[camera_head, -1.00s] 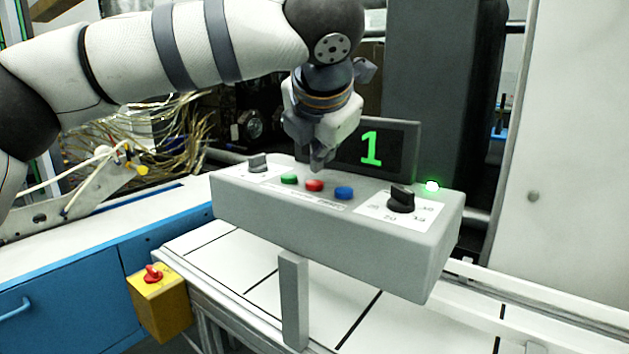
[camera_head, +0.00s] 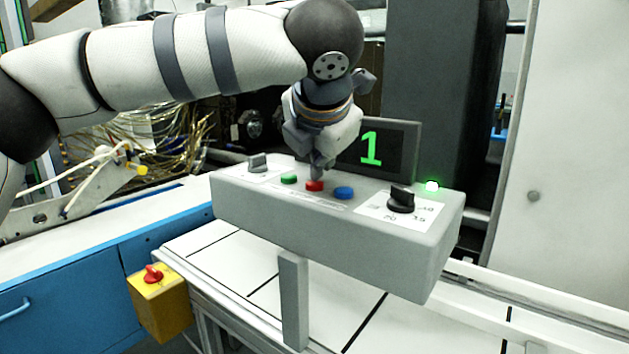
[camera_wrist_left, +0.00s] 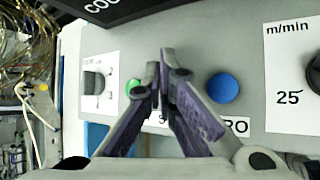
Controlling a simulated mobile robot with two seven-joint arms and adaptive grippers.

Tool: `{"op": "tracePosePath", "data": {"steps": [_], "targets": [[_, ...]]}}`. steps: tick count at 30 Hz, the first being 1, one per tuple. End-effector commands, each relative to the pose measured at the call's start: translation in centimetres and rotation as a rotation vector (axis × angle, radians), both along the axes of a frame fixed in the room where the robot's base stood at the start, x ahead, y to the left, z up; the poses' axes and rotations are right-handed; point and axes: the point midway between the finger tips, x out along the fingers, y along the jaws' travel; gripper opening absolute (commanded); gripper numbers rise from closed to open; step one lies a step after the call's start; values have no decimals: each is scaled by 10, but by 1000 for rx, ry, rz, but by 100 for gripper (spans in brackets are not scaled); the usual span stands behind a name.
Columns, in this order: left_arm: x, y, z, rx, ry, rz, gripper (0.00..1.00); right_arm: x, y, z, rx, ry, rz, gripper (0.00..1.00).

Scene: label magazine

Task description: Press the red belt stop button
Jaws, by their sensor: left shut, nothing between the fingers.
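The red button (camera_head: 314,186) sits on the sloped top of the grey control box (camera_head: 330,228), between a green button (camera_head: 289,179) and a blue button (camera_head: 344,193). My left gripper (camera_head: 317,175) is shut and empty, pointing down, with its fingertips at the red button in the head view. I cannot tell whether they touch it or hover just above. In the left wrist view the closed fingers (camera_wrist_left: 166,62) lie between the green button (camera_wrist_left: 134,87) and the blue button (camera_wrist_left: 222,88), and the red button is hidden behind them. My right gripper is not in view.
A black dial (camera_head: 401,199) and a grey switch (camera_head: 257,162) flank the buttons. A display (camera_head: 398,150) behind the box shows a green 1, and a green lamp (camera_head: 432,186) is lit. A white striped belt (camera_head: 330,318) runs below. A yellow box with red knob (camera_head: 160,300) stands left.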

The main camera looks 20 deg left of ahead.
Motion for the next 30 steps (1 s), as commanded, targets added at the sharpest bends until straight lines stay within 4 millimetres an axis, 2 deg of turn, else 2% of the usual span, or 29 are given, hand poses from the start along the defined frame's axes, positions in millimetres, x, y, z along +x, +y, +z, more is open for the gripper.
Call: {"op": "tracePosePath", "data": {"steps": [21, 30], "targets": [[0, 0, -7, 1, 3, 0, 0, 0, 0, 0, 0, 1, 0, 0], [0, 0, 4, 2, 0, 0, 0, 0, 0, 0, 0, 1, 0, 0]]}}
